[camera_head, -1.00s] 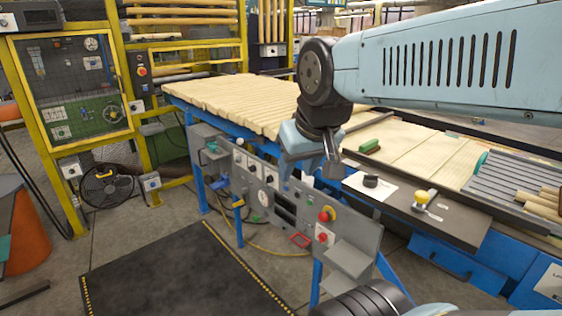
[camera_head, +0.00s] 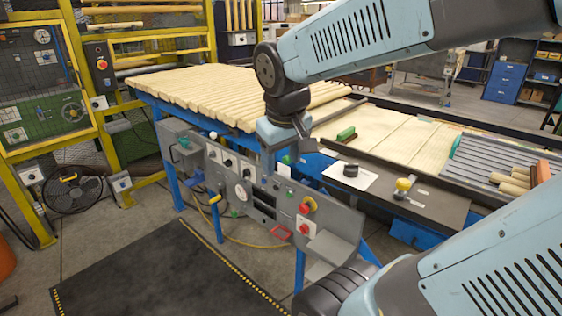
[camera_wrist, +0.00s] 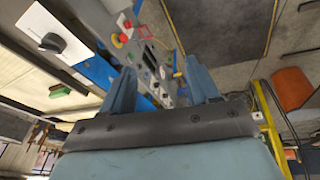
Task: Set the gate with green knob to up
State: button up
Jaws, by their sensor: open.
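A green-teal knob (camera_head: 184,143) shows at the left end of the grey control panel (camera_head: 335,222) in the head view. It looks like the green gate knob, but it is too small to tell its setting. A blue handle (camera_head: 194,177) and a yellow handle (camera_head: 215,199) sit below it. My gripper (camera_head: 286,143) is open and empty, above the panel's upper edge and well to the right of the green-teal knob. In the wrist view my open fingers (camera_wrist: 162,85) show with the panel beyond them, apart from it.
The panel carries several dials, a red mushroom button (camera_head: 305,207) and a red frame (camera_head: 281,232). A slatted wood bed (camera_head: 205,88) lies behind it. A black knob (camera_head: 351,170) and a yellow knob (camera_head: 403,185) stand to the right. The dark floor mat (camera_head: 160,275) is clear.

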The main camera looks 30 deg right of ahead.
jog(key=w+d+f+n+g+h, duration=0.3)
jog(key=w+d+f+h, duration=0.15)
jog(key=w+f, duration=0.3)
jog(key=n+t+h, duration=0.6)
jog(key=n+h, duration=0.5)
jog(key=n, duration=0.4)
send_near(284, 162)
jog(key=x, duration=1.1)
jog(key=shift+d, duration=0.1)
grip_shut()
